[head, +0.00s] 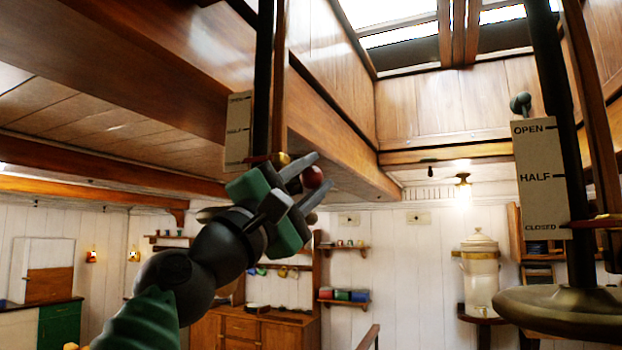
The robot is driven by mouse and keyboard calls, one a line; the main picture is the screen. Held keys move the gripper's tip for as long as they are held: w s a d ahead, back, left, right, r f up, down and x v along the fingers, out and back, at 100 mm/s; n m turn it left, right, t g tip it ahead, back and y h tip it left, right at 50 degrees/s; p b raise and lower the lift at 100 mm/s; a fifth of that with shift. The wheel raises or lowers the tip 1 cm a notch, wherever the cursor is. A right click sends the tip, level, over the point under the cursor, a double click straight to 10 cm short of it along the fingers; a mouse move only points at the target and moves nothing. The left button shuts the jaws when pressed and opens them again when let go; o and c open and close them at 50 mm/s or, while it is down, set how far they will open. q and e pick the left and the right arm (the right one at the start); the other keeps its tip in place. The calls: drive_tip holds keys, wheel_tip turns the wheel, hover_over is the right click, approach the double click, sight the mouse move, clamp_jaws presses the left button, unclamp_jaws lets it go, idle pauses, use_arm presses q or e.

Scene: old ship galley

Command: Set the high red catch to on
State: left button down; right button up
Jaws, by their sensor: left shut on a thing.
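A brass fitting (281,159) shows just behind the fingers. A pale plate (238,128) left of the pole has marks and small lettering; its lower end is close to the gripper. No "on" mark can be read. My right gripper is out of view.
At right, a second pole carries a plate (542,190) reading OPEN, HALF and CLOSED, above a round metal disc (560,308). A heavy wooden beam (190,80) hangs close above my left arm. A dispenser (481,275), shelves and a wooden cabinet (255,328) stand behind.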

use_arm(q)
drive_tip(key=shift+w+d+f+m, duration=0.1)
drive_tip(key=shift+w+f+m, duration=0.1)
drive_tip(key=shift+m, duration=0.1)
drive_tip(key=c, duration=1)
unclamp_jaws()
drive_tip(key=b+v, duration=1.4)
drive_tip(key=v, duration=0.3)
drive_tip(key=shift+w+r+b, duration=0.1)
drive_tip(key=shift+b, duration=0.2)
